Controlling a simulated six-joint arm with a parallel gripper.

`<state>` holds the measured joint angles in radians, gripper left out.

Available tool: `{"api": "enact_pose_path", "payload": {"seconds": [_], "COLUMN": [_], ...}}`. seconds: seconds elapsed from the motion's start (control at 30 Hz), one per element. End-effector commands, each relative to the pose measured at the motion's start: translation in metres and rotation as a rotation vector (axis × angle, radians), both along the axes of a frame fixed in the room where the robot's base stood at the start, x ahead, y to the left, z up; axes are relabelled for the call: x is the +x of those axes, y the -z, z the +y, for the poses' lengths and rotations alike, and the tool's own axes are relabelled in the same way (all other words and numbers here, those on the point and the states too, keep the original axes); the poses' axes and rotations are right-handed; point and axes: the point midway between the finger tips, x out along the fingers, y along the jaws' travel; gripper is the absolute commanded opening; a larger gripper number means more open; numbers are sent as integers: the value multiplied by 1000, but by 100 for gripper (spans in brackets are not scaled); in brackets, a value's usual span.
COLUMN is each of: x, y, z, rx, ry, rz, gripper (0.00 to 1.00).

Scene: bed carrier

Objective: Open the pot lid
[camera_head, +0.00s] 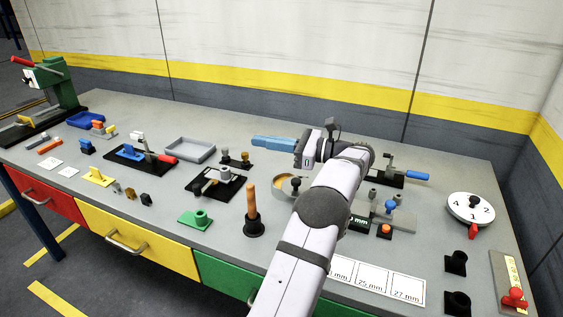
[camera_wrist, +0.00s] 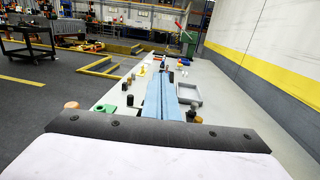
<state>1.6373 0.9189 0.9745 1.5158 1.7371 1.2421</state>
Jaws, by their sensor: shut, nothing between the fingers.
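A small round grey pot (camera_head: 277,191) stands on the workbench near the middle in the head view. Its top shows a tan surface (camera_head: 283,181), and I cannot tell whether this is the lid or the inside. My arm hides the pot's right side. My gripper (camera_head: 256,140) is above the bench, behind the pot in the picture, with its blue fingers pointing left. The fingers are shut together and empty, apart from the pot. They also show in the wrist view (camera_wrist: 165,72), pointing along the bench. I cannot make out the pot in the wrist view.
An upright brown peg (camera_head: 251,202) on a black base stands left of the pot. A grey tray (camera_head: 190,150) and a black fixture (camera_head: 215,185) lie further left. A blue-handled crank (camera_head: 417,175) and a white dial (camera_head: 470,208) are on the right. The bench's back strip is fairly clear.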

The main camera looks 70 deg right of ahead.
Motion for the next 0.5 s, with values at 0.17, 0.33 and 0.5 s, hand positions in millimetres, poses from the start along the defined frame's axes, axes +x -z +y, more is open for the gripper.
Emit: {"api": "enact_pose_path", "payload": {"seconds": [0.17,0.33,0.5], "x": [102,193,245], "y": [-58,-103,-90], "z": [55,137,235], "rx": [-17,-34,-104], "ry": [-204,-424,-685], "rz": [-1,15,241], "gripper": [0,0,0]}}
